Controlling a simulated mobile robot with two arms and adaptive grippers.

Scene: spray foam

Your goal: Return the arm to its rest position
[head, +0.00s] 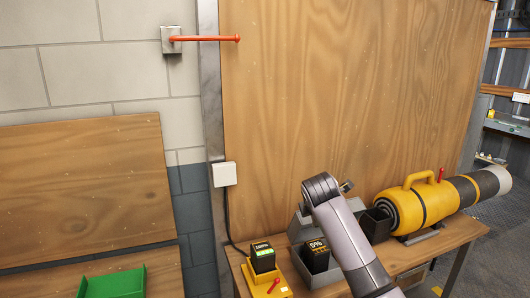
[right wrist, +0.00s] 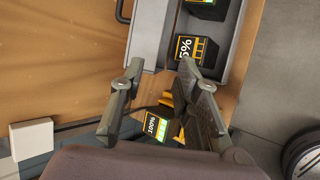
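My right arm (head: 345,235) rises from the bottom of the head view in front of the workbench. Its gripper cannot be clearly made out there. In the right wrist view my right gripper (right wrist: 160,72) is open, its two fingers apart with nothing held between them. A black battery reading 100% (right wrist: 160,128) shows beyond the fingers, partly covered by the gripper. In the head view this battery (head: 263,258), with a green display, stands upright in a yellow charger (head: 278,291). My left gripper is not in view.
A grey tray (head: 300,228) holds a 5% battery (head: 316,256); the wrist view shows another battery (right wrist: 207,8) in it. A yellow and black foam sprayer (head: 408,207) lies on the bench at right. A red bar (head: 205,38) juts from the wall. Wooden panels stand behind.

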